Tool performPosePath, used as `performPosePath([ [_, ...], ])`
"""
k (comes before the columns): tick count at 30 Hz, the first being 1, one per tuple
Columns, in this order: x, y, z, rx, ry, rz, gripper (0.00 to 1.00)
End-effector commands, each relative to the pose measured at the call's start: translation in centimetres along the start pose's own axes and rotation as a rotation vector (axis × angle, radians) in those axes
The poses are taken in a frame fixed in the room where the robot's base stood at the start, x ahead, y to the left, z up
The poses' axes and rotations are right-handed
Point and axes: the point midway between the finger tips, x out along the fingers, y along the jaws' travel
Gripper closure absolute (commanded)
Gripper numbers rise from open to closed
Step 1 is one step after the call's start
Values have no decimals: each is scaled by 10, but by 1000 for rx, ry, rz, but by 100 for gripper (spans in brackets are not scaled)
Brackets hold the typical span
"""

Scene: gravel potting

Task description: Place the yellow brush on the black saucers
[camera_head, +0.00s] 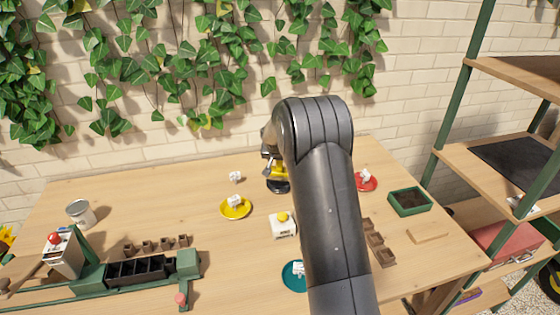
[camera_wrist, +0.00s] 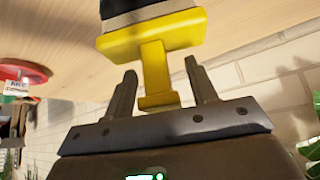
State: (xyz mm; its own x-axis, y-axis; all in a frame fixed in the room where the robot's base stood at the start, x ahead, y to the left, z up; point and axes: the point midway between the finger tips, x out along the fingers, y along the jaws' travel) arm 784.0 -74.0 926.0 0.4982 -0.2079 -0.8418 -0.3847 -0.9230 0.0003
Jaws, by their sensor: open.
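The yellow brush (camera_head: 275,169) is at the black saucers (camera_head: 279,187), at the back middle of the table and partly hidden by my arm. In the wrist view the brush (camera_wrist: 152,45) has a yellow handle, a pale band and a dark end. My gripper (camera_wrist: 160,66) is open, with one finger on each side of the handle and a gap visible beside each finger. How exactly the brush rests on the saucers is hard to tell.
A yellow saucer (camera_head: 236,210), a teal saucer (camera_head: 293,280) and a red saucer (camera_head: 367,184) stand around. A white box (camera_head: 282,227) with a yellow knob is in front of the black saucers. A green tray (camera_head: 409,203) stands right.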

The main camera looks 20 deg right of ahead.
Motion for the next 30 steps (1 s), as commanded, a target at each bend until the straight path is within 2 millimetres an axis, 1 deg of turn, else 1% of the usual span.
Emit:
performPosePath([
  [5,-16,0,-3,-1,4,-1,48],
  [8,-33,-1,-2,-1,4,-2,48],
  [15,-81,0,-2,0,4,-1,48],
  [18,-97,0,-2,-1,3,-1,48],
  [21,-110,0,-2,0,2,-1,48],
  [27,-126,2,0,-1,0,-1,48],
  [29,-137,4,1,-4,0,-3,48],
  [30,-146,6,3,-9,-1,-5,48],
])
